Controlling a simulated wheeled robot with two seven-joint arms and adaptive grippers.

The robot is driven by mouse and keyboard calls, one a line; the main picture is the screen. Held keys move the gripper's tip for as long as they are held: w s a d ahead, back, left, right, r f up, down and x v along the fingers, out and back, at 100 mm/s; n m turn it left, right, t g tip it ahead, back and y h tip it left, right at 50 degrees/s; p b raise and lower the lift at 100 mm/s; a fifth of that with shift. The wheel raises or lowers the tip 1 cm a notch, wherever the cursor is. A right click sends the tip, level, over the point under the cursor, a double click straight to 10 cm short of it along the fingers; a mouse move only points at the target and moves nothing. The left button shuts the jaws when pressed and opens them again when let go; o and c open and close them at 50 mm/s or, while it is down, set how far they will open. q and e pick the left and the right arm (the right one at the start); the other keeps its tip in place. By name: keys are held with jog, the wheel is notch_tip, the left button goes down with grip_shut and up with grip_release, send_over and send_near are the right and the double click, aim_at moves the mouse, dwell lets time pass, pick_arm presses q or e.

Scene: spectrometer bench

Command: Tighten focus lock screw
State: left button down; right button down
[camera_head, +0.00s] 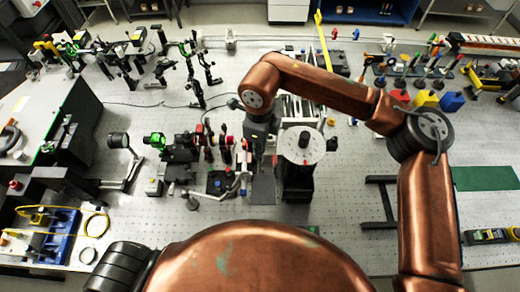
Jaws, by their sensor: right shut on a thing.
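My right gripper (258,152) points down at the middle of the bench, just left of the spectrometer's pale round disc (303,141). It is shut on a small part there, which fits the focus lock screw. The screw itself is too small and too covered by the fingers to make out. The disc sits on a dark upright body (297,185). My copper right arm reaches over from the right and passes behind the disc in the picture. My left gripper is not in view.
Red and black optics (208,147) on mounts crowd the left of the gripper. A lamp-like black head (118,140) stands further left. Colored blocks (426,100) stand at right. A green mat (485,178) lies at far right.

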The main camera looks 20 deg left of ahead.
jog(key=m, duration=0.5)
jog(key=shift+r+m, duration=0.1)
jog(key=shift+m, duration=0.2)
jog(key=m, duration=0.5)
jog(key=shift+m, duration=0.4)
jog(key=c, duration=2)
grip_release()
jog(key=shift+o, duration=0.2)
jog(key=shift+r, duration=0.1)
notch_tip(320, 180, up, 12)
